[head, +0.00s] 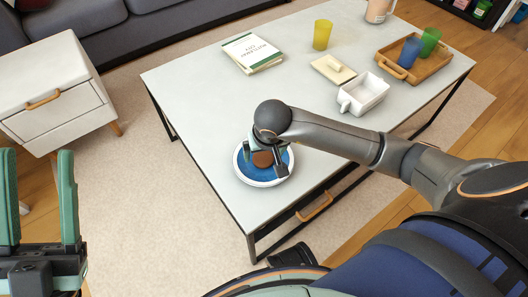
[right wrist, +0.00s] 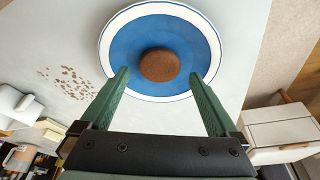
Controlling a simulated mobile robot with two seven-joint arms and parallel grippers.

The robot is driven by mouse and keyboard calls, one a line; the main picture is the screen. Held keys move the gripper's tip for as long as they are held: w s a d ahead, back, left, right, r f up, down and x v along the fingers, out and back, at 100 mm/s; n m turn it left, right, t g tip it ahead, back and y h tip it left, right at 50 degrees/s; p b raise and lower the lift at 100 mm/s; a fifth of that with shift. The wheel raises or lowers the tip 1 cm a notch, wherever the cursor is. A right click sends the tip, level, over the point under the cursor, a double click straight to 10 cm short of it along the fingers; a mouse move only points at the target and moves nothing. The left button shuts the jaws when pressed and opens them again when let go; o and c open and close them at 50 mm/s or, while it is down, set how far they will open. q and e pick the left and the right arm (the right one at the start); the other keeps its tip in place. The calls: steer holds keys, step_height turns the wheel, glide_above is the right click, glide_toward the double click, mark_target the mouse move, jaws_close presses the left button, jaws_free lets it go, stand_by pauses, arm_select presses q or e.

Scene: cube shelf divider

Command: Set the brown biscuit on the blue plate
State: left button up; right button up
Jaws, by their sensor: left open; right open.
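The brown biscuit (right wrist: 160,65) lies on the blue plate (right wrist: 130,40), near its middle, in the right wrist view. The plate has a white rim and also shows in the head view (head: 244,170), with the biscuit (head: 262,159) partly hidden behind my right gripper. My right gripper (right wrist: 158,76) is open, its green fingertips apart on either side of the biscuit and not visibly touching it. In the head view my right gripper (head: 268,165) is over the plate. My left gripper (head: 38,190) is open and empty at the lower left, away from the table.
Crumbs (right wrist: 75,82) lie beside the plate. A white cabinet (head: 56,95) stands left.

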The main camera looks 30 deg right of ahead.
arm_select(q)
steer(key=shift+s+a+r+p, duration=0.1)
steer(key=shift+a+r+p, duration=0.05)
steer(key=shift+r+p, duration=0.8)
steer(key=shift+a+r+p, duration=0.15)
steer(key=shift+r+p, duration=0.45)
steer(key=shift+r, duration=0.6)
arm_select(e)
steer(key=v, duration=0.9)
steer(key=shift+s+r, duration=0.2)
steer(key=shift+r, duration=0.2)
steer(key=shift+a, duration=0.1)
